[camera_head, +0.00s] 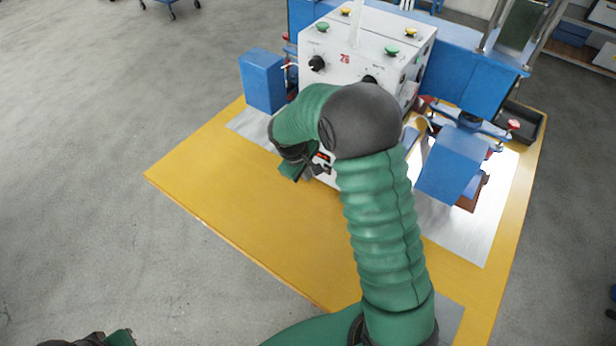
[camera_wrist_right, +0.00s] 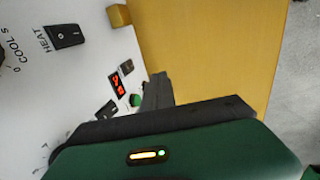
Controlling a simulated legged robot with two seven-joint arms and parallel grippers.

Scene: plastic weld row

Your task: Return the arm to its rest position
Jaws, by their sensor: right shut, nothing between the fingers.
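My right arm, in a green ribbed sleeve, reaches over the yellow table (camera_head: 230,205) in the head view. Its gripper (camera_head: 308,172) is by the front of the white control box (camera_head: 346,48), partly hidden by the arm. In the right wrist view the gripper's fingers (camera_wrist_right: 158,92) are together and empty, beside the box's panel (camera_wrist_right: 80,75). The panel has a black HEAT/COOL switch (camera_wrist_right: 64,36), a red lit display (camera_wrist_right: 117,86) and a green button (camera_wrist_right: 135,100). Only a bit of my left gripper (camera_head: 92,339) shows at the bottom left; its fingers cannot be made out.
Blue machine blocks stand left (camera_head: 262,80) and right (camera_head: 450,165) of the box. A blue beam (camera_head: 465,66) runs behind. A black tray (camera_head: 524,122) sits at the table's right edge. The table's left front part is bare, and grey floor (camera_head: 90,130) lies open to the left.

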